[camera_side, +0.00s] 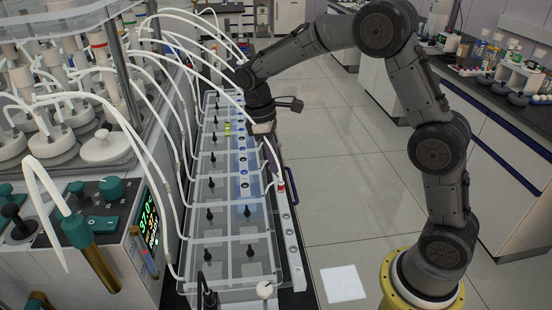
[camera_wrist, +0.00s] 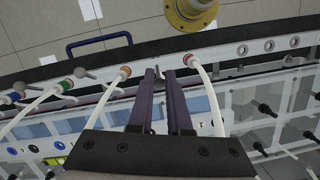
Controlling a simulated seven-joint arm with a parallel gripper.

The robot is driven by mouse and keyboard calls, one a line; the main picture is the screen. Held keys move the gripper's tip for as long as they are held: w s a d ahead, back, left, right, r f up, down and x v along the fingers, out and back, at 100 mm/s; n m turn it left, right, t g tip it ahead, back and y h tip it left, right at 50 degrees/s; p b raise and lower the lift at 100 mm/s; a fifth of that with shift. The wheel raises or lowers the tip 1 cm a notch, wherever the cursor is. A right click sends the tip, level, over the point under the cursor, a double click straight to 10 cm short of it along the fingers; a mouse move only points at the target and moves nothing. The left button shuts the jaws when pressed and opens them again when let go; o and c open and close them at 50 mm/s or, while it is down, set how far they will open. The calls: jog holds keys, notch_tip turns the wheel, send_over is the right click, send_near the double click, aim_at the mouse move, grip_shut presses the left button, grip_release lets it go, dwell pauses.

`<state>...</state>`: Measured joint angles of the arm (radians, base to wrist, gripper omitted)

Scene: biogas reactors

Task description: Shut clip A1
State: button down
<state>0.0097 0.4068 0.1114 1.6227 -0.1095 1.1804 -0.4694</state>
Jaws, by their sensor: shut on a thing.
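My gripper (camera_wrist: 161,74) is shut on a small grey clip lever (camera_wrist: 157,72) at the rail, between two white tubes in the wrist view. Its purple fingers hide most of this clip, and I cannot read a label showing that it is A1. In the side view my gripper (camera_side: 275,165) reaches down at the right edge of the tank row, and the clip is too small to make out there.
White tubes (camera_wrist: 210,95) run close on both sides of my fingers. The clear tank row (camera_side: 225,250) carries several black knobs. A blue handle (camera_wrist: 98,45) sits on the outer edge. The floor (camera_side: 340,190) right of the tanks is open.

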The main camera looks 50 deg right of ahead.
jog(key=shift+w+a+f+g+h, duration=0.15)
jog(key=shift+w+a+g+h, duration=0.1)
jog(key=shift+w+g+h, duration=0.15)
jog(key=shift+w+a+f+g+h, duration=0.1)
jog(key=shift+w+a+g+h, duration=0.15)
jog(key=shift+w, duration=0.2)
jog(key=c, duration=0.9)
grip_release()
jog(key=shift+o, duration=0.4)
jog(key=shift+s, duration=0.1)
jog(key=v, duration=1.4)
jog(key=shift+d, duration=0.1)
